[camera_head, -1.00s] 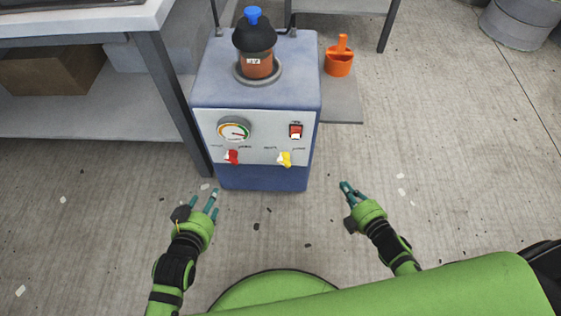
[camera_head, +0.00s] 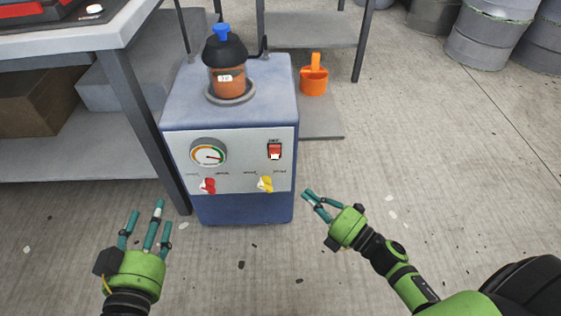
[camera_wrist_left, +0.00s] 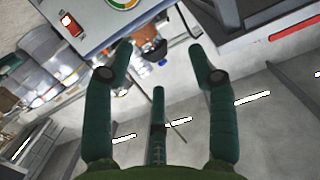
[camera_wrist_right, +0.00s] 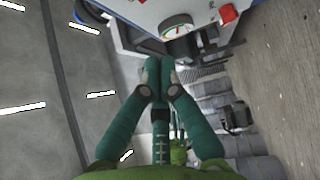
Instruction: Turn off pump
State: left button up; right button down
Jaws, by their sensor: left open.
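The pump is a blue box (camera_head: 245,208) with a white front panel. The panel carries a round gauge (camera_head: 208,153), a red rocker switch (camera_head: 274,151) at upper right, a red knob (camera_head: 207,186) and a yellow knob (camera_head: 265,184). The left wrist view shows the switch (camera_wrist_left: 70,24) at its upper left; the right wrist view shows the gauge (camera_wrist_right: 175,25) and red knob (camera_wrist_right: 228,13). My left gripper (camera_head: 149,214) is open and empty, left of the pump's front. My right gripper (camera_head: 309,198) has its fingertips together (camera_wrist_right: 159,68), empty, right of the panel and below the switch, apart from the pump.
An orange-brown jar (camera_head: 229,82) with a black and blue cap stands on the pump. A table leg (camera_head: 148,130) stands close to the pump's left side. An orange container (camera_head: 313,80) sits behind right. Floor in front and to the right is clear apart from small scraps.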

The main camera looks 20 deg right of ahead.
jog(key=b, duration=0.1)
send_near(270, 151)
jog(key=w+a, duration=0.1)
jog(key=a, duration=0.3)
pick_arm(q)
notch_tip(270, 151, up, 12)
jog(key=s+d+m+t+h+b, duration=0.1)
jog(key=s+d+t+h, duration=0.1)
jog(key=t, duration=0.4)
jog(key=shift+s+d+f+m+h, duration=0.2)
jog(key=shift+s+d+m+h, duration=0.2)
jog(key=shift+h, duration=0.7)
pick_arm(e)
jog(key=w, duration=0.2)
jog(key=w+d, duration=0.1)
jog(key=shift+w+r, duration=0.15)
jog(key=shift+w, duration=0.25)
pick_arm(q)
jog(key=shift+w, duration=0.1)
